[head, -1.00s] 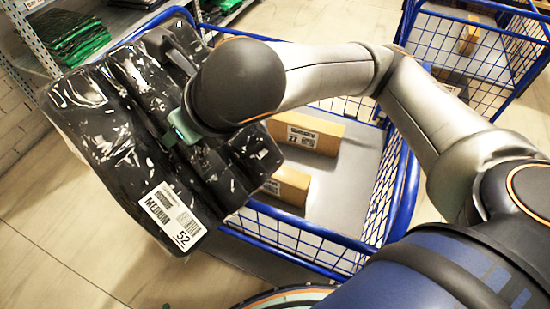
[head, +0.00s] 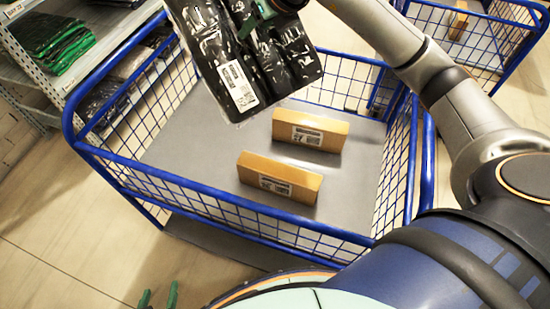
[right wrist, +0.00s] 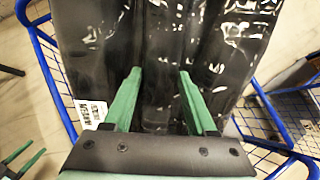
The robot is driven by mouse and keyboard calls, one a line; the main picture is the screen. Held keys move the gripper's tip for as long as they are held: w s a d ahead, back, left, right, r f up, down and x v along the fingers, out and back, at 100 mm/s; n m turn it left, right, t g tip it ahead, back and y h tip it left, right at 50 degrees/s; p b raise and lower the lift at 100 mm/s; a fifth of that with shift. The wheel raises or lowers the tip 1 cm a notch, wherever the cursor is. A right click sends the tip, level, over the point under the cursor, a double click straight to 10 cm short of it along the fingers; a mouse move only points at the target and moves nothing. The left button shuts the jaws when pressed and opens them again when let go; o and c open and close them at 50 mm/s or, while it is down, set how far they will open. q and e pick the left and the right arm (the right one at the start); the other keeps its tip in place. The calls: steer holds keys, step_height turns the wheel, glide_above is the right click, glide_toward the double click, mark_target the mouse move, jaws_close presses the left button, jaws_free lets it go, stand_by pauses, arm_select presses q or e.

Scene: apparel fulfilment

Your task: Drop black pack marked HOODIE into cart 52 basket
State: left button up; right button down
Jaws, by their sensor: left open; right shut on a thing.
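The black pack (head: 293,58) is in shiny clear wrap with a white label at its lower left corner. I cannot read HOODIE on it. My right gripper (head: 252,20) is shut on the pack and holds it up over the far part of the blue wire cart basket (head: 330,231). In the right wrist view the green fingers (right wrist: 160,98) lie against the black pack (right wrist: 160,40), which fills much of that view. My left gripper (head: 158,296) is open and empty, low at the bottom edge, outside the basket. No cart number is visible.
Two brown boxes with labels, one farther (head: 310,132) and one nearer (head: 280,180), stand on the basket's grey floor (head: 200,140). The floor's left part is clear. A shelf with green and black packs (head: 52,40) stands at left. Another blue cart (head: 470,40) is at the back right.

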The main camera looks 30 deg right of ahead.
mark_target(271, 44)
steer(key=d, duration=0.1)
steer(key=w+d, duration=0.1)
steer(key=d, duration=0.1)
steer(key=shift+w+d, duration=0.1)
steer(key=shift+d, duration=0.15)
steer(key=shift+f+b, duration=1.95)
steer(key=shift+f, duration=1)
steer(key=c, duration=0.5)
jaws_free()
steer(key=o, duration=0.4)
steer(key=shift+f, duration=0.15)
steer(key=b+v, duration=0.1)
steer(key=v, duration=1.1)
steer(key=shift+a+r, duration=0.1)
steer(key=shift+r, duration=0.25)
